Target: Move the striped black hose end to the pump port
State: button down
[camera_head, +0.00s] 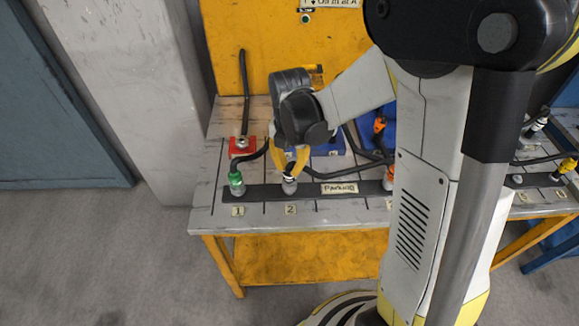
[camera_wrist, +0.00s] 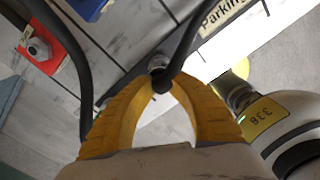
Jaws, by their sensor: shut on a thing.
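My gripper (camera_head: 289,168) has its yellow fingers closed around the striped black hose end (camera_head: 289,178) at parking place 2. The hose end sits at the grey post (camera_head: 289,188); I cannot tell whether it is still seated there. In the wrist view the fingertips (camera_wrist: 162,88) meet around the dark hose end, just by the metal post (camera_wrist: 157,63). A red block with a metal port (camera_head: 242,147) stands behind, to the left; it also shows in the wrist view (camera_wrist: 38,47). A blue block (camera_head: 328,146) is behind, to the right. I cannot tell which port is the pump's.
A green hose end (camera_head: 236,182) is parked at place 1, close on the left. An orange hose end (camera_head: 389,178) stands right of the "Parking" label (camera_head: 339,188), partly behind my arm. Black hoses cross the table. The table's front left is clear.

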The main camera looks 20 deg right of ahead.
jog(key=shift+r+p, duration=1.05)
jog(key=shift+r, duration=0.5)
notch_tip(320, 180, up, 9)
jog(key=p, duration=0.6)
jog(key=shift+f, duration=0.2)
jog(key=w+a, duration=0.4)
jog(key=w, duration=0.7)
jog(key=w+a, duration=0.4)
jog(key=w, duration=0.6)
jog(key=shift+w+a, duration=0.35)
jog(key=shift+w, duration=0.05)
notch_tip(320, 180, down, 8)
jog(key=b, duration=0.5)
jog(key=shift+f, duration=0.15)
